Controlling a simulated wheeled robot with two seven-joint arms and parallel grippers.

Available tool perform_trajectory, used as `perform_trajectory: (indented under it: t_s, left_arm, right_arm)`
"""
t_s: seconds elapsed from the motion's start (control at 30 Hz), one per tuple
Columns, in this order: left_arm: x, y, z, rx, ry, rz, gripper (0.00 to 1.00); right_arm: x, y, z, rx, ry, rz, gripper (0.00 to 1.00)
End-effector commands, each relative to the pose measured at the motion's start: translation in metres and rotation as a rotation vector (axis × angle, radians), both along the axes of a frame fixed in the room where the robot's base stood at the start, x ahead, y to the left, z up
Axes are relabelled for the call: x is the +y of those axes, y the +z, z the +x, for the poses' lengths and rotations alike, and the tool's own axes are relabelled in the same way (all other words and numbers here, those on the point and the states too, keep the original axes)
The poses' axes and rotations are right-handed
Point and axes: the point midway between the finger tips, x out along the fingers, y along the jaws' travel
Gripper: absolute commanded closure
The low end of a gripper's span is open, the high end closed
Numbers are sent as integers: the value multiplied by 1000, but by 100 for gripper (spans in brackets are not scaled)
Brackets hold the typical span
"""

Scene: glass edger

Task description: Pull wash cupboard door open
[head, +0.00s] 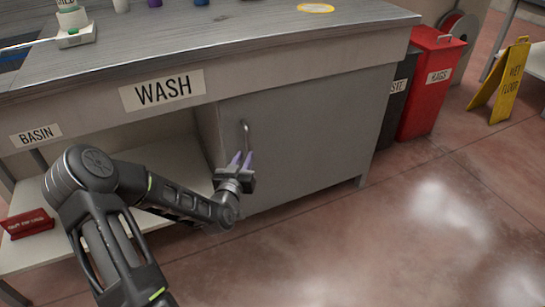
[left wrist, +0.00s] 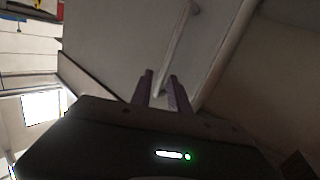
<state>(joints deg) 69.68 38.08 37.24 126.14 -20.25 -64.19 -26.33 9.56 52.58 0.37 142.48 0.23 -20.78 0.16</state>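The wash cupboard door (head: 310,125) is a grey panel under the counter, below the WASH label (head: 163,90), and it looks shut. Its metal bar handle (head: 245,133) stands upright near the door's left edge; the left wrist view shows the handle (left wrist: 178,45) too. My left gripper (head: 243,158) is at the handle's lower end, with its two purple fingers apart. In the left wrist view the fingertips (left wrist: 160,78) are spread, and the handle's lower end appears between them. I cannot tell whether they touch it. My right gripper is not in view.
An open shelf (head: 165,160) lies left of the cupboard, with a red sign (head: 28,224) on it. Red bin (head: 430,85) and a dark bin (head: 397,100) stand right of the cupboard. A yellow wet floor sign (head: 502,82) stands farther right. The floor (head: 400,220) before the door is clear.

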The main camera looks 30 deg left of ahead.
Motion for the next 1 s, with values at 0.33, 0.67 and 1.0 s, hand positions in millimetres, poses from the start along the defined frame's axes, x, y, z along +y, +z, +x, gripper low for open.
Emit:
perform_trajectory:
  t_s: [0.33,0.67,1.0]
  left_arm:
    - [10,22,-1,-47,31,130,79]
    - [12,21,5,-47,31,128,79]
    - [30,20,49,-47,32,126,79]
  right_arm:
    - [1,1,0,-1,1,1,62]
    - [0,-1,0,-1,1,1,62]
    - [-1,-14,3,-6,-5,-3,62]
